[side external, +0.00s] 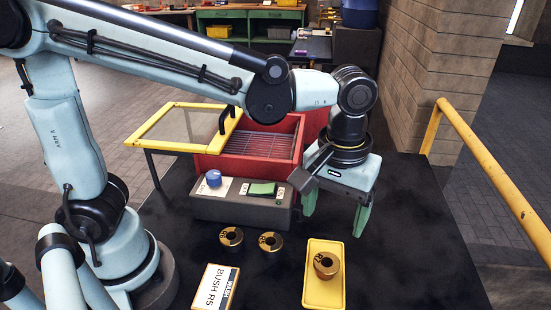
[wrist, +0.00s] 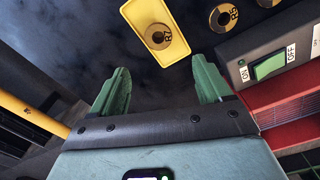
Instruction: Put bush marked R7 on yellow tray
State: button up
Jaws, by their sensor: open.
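The bush marked R7 (wrist: 157,37) is a brass ring with a dark hole, and it sits on the yellow tray (wrist: 180,50). In the side view the bush (side external: 326,265) rests on the upper half of the tray (side external: 323,295). My gripper (side external: 336,212) has green fingers spread apart with nothing between them. It is above the dark bench, behind the tray and apart from it. In the wrist view my gripper (wrist: 161,70) points toward the tray, with the R7 bush beyond the fingertips.
A bush marked R5 (wrist: 223,17) and another brass bush (side external: 231,238) stand left of the tray.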

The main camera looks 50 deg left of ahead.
jog(key=a+m+t, duration=0.1)
jog(key=a+t, duration=0.1)
jog(key=a, duration=0.3)
jog(key=s+a+m+t, duration=0.1)
jog(key=a+t, duration=0.1)
jog(key=a, duration=0.4)
jog(key=a+m+t, duration=0.2)
jog(key=a, duration=0.3)
jog(key=shift+s+a+r, duration=0.1)
jog(key=shift+s+a, duration=0.05)
jog(key=shift+s+a+t, duration=0.15)
jog(key=shift+a+t, duration=0.35)
